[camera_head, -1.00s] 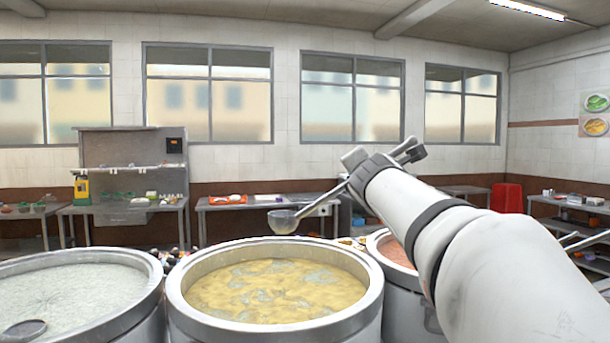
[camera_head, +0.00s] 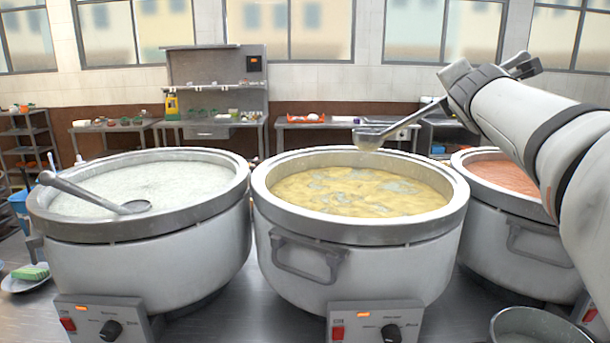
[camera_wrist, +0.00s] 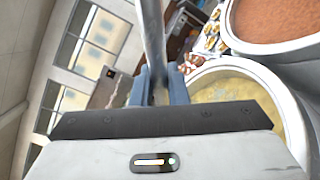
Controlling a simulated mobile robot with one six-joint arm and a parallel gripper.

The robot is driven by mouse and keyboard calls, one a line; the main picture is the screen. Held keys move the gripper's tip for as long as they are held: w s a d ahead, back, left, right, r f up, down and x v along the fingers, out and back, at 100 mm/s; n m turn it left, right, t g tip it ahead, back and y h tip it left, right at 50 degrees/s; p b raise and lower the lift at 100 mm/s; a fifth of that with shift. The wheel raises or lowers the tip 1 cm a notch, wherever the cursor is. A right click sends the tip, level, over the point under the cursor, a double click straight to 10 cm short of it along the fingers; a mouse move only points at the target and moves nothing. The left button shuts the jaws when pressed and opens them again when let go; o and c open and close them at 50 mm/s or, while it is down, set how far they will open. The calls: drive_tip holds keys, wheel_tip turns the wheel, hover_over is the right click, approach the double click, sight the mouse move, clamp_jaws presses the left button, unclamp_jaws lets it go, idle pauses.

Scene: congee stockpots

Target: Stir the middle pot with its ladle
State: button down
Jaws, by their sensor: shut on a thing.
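The middle pot (camera_head: 290,235) is a large white vessel with a grey rim, holding yellow congee (camera_head: 365,190) with greyish patches. My gripper (camera_head: 455,85) is above and behind the pot's right side, shut on the handle of a metal ladle (camera_head: 425,112). The ladle slants down to the left. Its bowl (camera_head: 369,138) appears above the far rim, clear of the congee. In the wrist view, the gripper's blue-grey fingers (camera_wrist: 160,88) close around the ladle handle (camera_wrist: 152,40), and the yellow congee (camera_wrist: 230,95) shows beyond.
The left pot (camera_head: 150,245) holds pale congee, with another ladle (camera_head: 90,192) resting in it. The right pot (camera_head: 510,235) holds reddish congee, partly hidden by my arm. A metal bowl (camera_head: 530,325) stands at the front right. A plate with a green sponge (camera_head: 30,271) lies left.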

drive_tip(key=shift+a+f+m+g+h+b, duration=0.15)
drive_tip(key=shift+f+m+g+b, duration=0.3)
drive_tip(key=shift+f+b, duration=0.8)
drive_tip(key=shift+f+m+g+h+b, duration=0.3)
drive_tip(key=shift+f+g+b, duration=0.3)
drive_tip(key=shift+f, duration=1.1)
drive_tip(key=shift+f, duration=0.1)
